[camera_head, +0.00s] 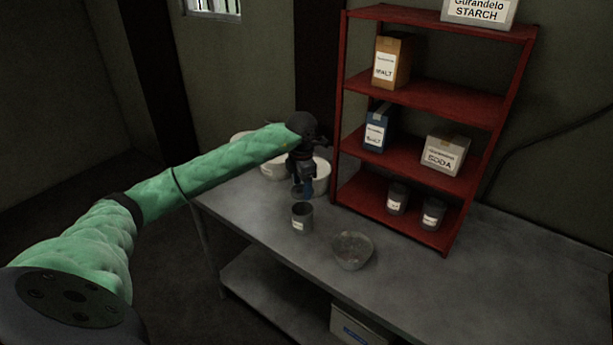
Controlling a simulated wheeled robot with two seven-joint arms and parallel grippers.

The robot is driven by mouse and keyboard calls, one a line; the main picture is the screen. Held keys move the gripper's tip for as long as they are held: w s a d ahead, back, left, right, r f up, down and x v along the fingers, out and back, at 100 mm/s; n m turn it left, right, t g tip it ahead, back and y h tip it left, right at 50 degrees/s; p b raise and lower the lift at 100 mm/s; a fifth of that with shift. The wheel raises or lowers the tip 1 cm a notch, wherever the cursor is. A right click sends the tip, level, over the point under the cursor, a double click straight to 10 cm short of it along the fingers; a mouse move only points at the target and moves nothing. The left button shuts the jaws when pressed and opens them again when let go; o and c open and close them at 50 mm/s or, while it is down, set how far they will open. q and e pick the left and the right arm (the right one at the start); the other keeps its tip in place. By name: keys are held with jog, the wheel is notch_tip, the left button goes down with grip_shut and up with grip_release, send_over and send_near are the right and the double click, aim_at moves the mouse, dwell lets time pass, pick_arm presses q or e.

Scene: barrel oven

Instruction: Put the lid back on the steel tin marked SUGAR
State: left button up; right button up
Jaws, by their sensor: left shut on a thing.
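A small steel tin (302,216) with a pale label stands upright on the grey table, near its back left. The label is too small to read. My left gripper (304,188) points down just above and behind the tin, in front of a white bowl. It is shut on a small round greyish thing, seemingly the lid (297,191), partly hidden by the fingers. The lid looks apart from the tin. My right gripper is out of view.
A glass-like bowl (351,250) sits right of the tin on the table (460,288). White bowls (272,168) stand behind my gripper. A red shelf (425,97) holds boxes and two dark tins (397,198). The table's right side is clear.

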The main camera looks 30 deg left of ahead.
aim_at(302, 191)
pick_arm(q)
jog(key=shift+f+b, duration=0.35)
jog(key=shift+f, duration=1.7)
jog(key=shift+f+b, duration=0.35)
jog(key=shift+f, duration=0.05)
jog(key=shift+f+b, duration=0.6)
jog(key=shift+f, duration=0.15)
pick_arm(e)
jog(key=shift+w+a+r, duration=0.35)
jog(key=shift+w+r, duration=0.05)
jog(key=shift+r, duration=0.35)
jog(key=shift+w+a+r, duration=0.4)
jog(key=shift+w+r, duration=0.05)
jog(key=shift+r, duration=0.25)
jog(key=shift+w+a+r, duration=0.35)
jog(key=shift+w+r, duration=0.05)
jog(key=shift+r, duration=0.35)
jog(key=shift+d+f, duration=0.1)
pick_arm(q)
jog(key=shift+b, duration=0.3)
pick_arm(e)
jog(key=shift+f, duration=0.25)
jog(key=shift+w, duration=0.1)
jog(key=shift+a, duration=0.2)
